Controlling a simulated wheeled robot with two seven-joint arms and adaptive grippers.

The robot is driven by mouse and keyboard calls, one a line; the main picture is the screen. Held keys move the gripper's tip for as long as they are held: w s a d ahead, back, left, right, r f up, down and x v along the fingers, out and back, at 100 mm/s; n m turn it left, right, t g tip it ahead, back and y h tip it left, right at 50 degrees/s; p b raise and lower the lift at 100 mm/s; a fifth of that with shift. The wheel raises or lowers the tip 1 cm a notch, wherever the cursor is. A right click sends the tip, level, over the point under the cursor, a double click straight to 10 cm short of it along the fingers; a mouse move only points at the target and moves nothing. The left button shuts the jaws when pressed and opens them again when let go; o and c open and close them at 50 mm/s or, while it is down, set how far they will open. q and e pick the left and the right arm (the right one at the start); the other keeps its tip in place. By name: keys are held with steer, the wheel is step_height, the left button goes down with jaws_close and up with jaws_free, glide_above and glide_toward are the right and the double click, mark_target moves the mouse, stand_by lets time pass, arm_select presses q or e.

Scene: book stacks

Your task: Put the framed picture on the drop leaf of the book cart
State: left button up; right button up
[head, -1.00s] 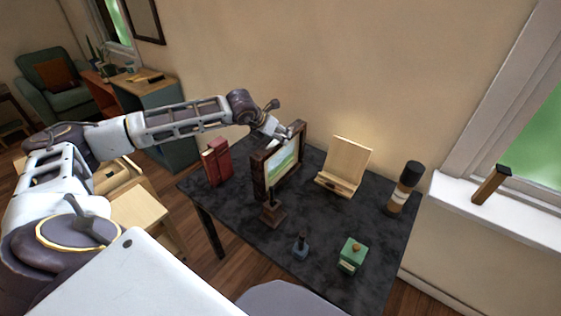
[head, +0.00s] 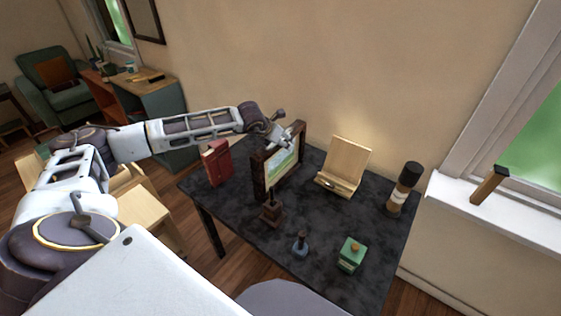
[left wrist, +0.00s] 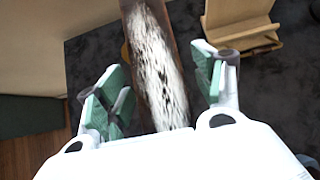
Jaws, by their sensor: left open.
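The framed picture (head: 284,168) stands upright on the dark table, with a dark frame and a green landscape facing the front. My left gripper (head: 280,138) is at its top edge, open. In the left wrist view the frame (left wrist: 155,65) runs between the two spread fingers of the gripper (left wrist: 160,88), with gaps visible on both sides. Pale wooden furniture (head: 148,214), which looks like the book cart, stands left of the table, partly hidden behind my left arm. My right gripper is not in view.
On the dark table (head: 325,215) are red books (head: 217,163), a wooden stand (head: 345,165), a dark-capped cylinder (head: 404,187), a green box (head: 351,253), a small blue item (head: 300,243) and a brown stand (head: 271,212) close before the picture. A wall stands behind.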

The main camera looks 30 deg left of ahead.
arm_select(q)
jaws_close()
steer(key=shift+r, duration=0.1)
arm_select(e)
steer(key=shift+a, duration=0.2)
arm_select(q)
steer(key=shift+r, duration=0.1)
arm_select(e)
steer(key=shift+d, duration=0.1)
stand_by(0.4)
arm_select(q)
steer(key=shift+r, duration=0.45)
step_height(320, 180, up, 17)
steer(key=b, duration=0.1)
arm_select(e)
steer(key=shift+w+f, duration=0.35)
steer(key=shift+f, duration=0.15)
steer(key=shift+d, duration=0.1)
